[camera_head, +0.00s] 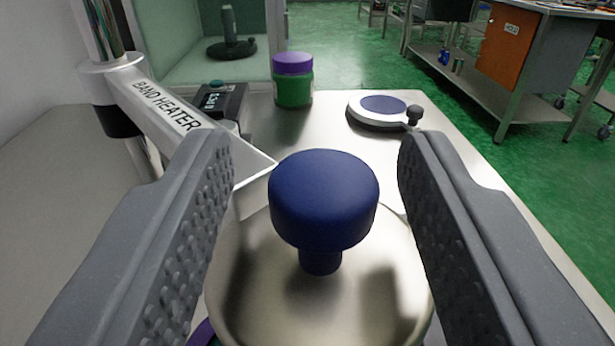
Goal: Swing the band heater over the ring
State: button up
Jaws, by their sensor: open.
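The band heater (165,108) is a pale metal arm marked "BAND HEATER", reaching from an upright post at the left toward the middle of the picture. Its near end is partly hidden behind my left finger and the blue knob. My gripper (315,190) is open, with one finger on each side of a dark blue knob (323,195). A gap shows between the knob and each finger. The knob stands on a shiny metal dome (320,300) below. I cannot clearly make out the ring.
A green jar with a purple lid (293,80) stands farther back on the metal table (460,190). A round white and blue disc device (380,110) lies at its right. A dark box with a display (222,103) sits behind the heater arm. Green floor and workbenches lie beyond.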

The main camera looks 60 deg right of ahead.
jog(key=v, duration=0.6)
